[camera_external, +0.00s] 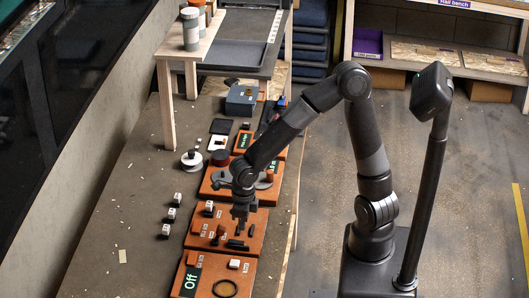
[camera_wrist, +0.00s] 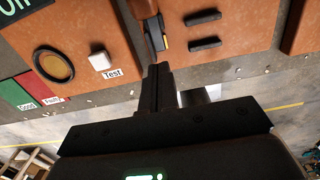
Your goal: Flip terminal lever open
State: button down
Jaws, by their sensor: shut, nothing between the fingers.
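My gripper (camera_external: 240,222) points down over the orange board (camera_external: 254,226) in the middle of the bench's near half. In the wrist view my gripper's fingers (camera_wrist: 159,68) are together, with nothing seen between them. Just beyond the fingertips is a dark block with a yellow mark (camera_wrist: 165,43), with a brown rounded part behind it; it may be the terminal lever, but I cannot tell its position. Touching or apart from the fingertips is unclear. Two black bars (camera_wrist: 204,43) lie beside it on the board. The external view shows black bars (camera_external: 236,245) near my gripper too.
A nearer orange board carries an "Off" display (camera_external: 190,281), a ring (camera_external: 225,288) and a white button (camera_external: 234,264), labelled "Test" in the wrist view. White-topped blocks (camera_external: 172,214) stand left of the boards. A white spool (camera_external: 191,160) sits farther back. The bench's left side is mostly clear.

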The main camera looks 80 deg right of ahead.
aim_at(219, 226)
notch_tip(219, 226, down, 4)
jog(key=shift+f, duration=0.1)
jog(key=w, duration=0.3)
jog(key=shift+r, duration=0.4)
jog(key=shift+w+r, duration=0.2)
jog(key=shift+w, duration=0.3)
jog(key=shift+w+a+r+g, duration=0.1)
jog(key=shift+w+r+g, duration=0.2)
jog(key=shift+w+g, duration=0.4)
jog(key=shift+w+r+g, duration=0.25)
jog(key=shift+w+g, duration=0.25)
jog(key=shift+g, duration=0.4)
jog(key=w+g, duration=0.2)
jog(key=shift+r+g, duration=0.2)
jog(key=shift+g, duration=0.1)
jog(key=shift+w+r+g, duration=0.1)
jog(key=shift+w+g, duration=0.2)
jog(key=shift+w, duration=0.05)
jog(key=shift+r, duration=0.1)
